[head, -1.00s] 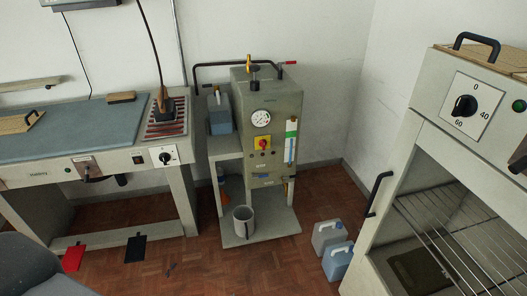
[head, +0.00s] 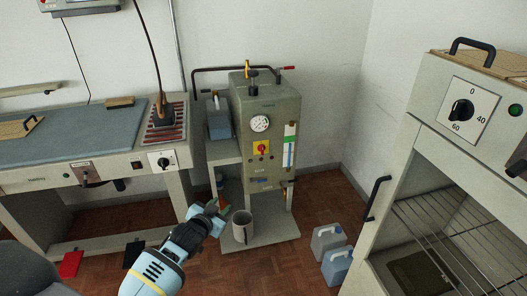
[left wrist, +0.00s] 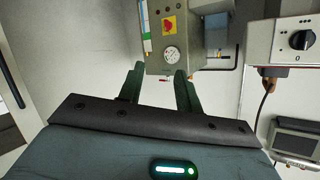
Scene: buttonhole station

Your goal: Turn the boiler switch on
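The grey boiler (head: 272,103) stands upright on a low stand in the middle of the head view. Its switch is a red knob on a yellow plate (head: 261,147), below a round gauge (head: 260,123). In the left wrist view the boiler (left wrist: 190,30) appears upside down, with the switch (left wrist: 169,25) near the top edge. My left gripper (head: 222,211) is below and left of the boiler, in front of the stand, apart from the switch. Its two fingers (left wrist: 158,88) are spread with nothing held between them. The switch's setting is too small to tell. My right gripper is not in view.
An ironing table (head: 75,140) is at left. Canisters (head: 327,240) stand on the floor, and an oven-like cabinet (head: 405,140) is at right. The air before the boiler's front is clear.

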